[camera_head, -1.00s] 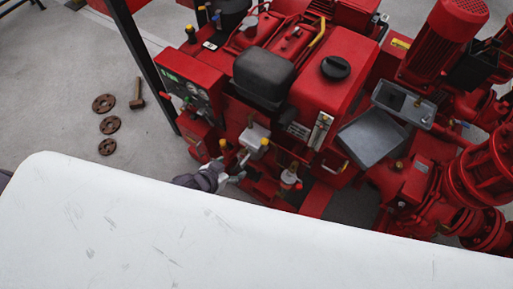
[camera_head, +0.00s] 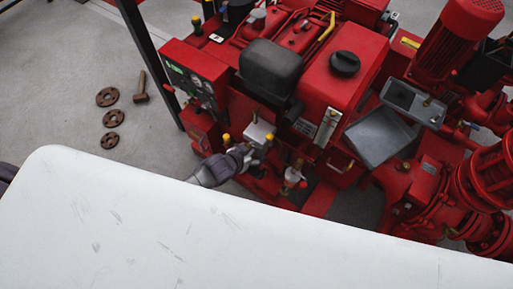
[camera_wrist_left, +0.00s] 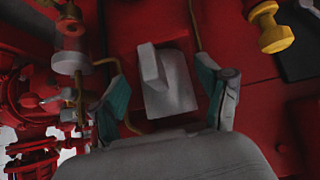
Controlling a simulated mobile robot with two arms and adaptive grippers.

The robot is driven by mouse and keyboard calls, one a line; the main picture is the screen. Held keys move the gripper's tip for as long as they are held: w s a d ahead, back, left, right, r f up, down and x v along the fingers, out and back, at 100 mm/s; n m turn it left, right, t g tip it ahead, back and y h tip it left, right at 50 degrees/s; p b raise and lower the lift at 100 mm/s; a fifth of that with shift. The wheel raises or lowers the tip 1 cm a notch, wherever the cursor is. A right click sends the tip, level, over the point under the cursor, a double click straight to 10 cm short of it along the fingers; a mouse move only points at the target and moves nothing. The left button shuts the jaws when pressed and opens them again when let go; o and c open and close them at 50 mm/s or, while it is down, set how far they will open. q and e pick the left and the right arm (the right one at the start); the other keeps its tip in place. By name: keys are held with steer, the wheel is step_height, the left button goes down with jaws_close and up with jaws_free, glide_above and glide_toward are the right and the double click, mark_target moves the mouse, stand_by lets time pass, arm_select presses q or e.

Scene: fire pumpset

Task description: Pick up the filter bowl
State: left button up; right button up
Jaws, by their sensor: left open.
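A small pale, cup-like bowl (camera_head: 293,177) sits on the front of the red pumpset and looks like the filter bowl. In the left wrist view a pale see-through cylinder (camera_wrist_left: 71,61) under a red fitting, at upper left, seems to be the same part. My left gripper (camera_head: 245,153) is left of it in the head view, close to a light grey block (camera_head: 257,133). In the wrist view the open fingers (camera_wrist_left: 162,80) stand on both sides of this grey block (camera_wrist_left: 172,92); contact cannot be told. The cylinder lies outside the left finger. My right gripper is not in view.
Yellow-topped fittings (camera_wrist_left: 272,27) and thin brass pipes crowd the space near the fingers. A black tank (camera_head: 270,68) and a grey tray (camera_head: 376,138) are on the pumpset. My white body fills the foreground. Rusty flanges (camera_head: 107,97) and a hammer (camera_head: 140,88) lie on the floor.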

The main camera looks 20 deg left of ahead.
arm_select(q)
steer(key=c, duration=1.3)
jaws_close()
steer(key=shift+r, duration=0.15)
